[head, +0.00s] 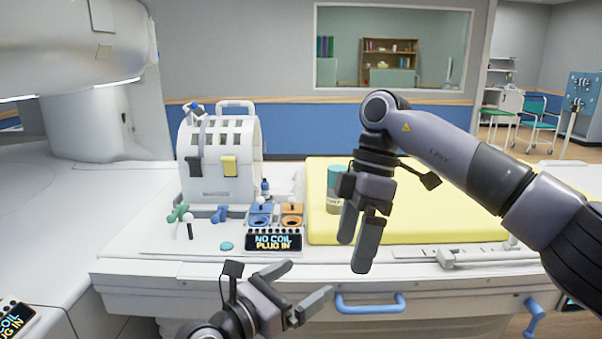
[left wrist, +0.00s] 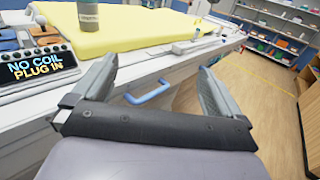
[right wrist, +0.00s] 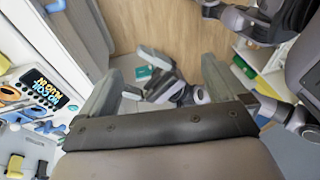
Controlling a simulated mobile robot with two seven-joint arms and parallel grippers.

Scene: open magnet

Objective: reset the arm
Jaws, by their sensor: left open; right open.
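My left gripper (head: 311,280) is low in the head view, in front of the table's front edge. Its two fingers are spread and empty, and the left wrist view also shows them apart (left wrist: 157,70) with the blue handle behind the gap. My right gripper (head: 355,252) hangs from my bent right arm, fingers pointing down, in front of the yellow pad. The right wrist view shows its fingers apart (right wrist: 162,70) with nothing held between them. Part of my own other arm shows beyond them.
The white patient table (head: 150,243) carries a yellow pad (head: 430,215), a grey-green container (head: 333,190), a white coil (head: 225,165), small coloured items and a "NO COIL PLUG IN" display (head: 273,241). Blue handles (head: 370,303) jut from its front. The scanner (head: 80,50) stands at left.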

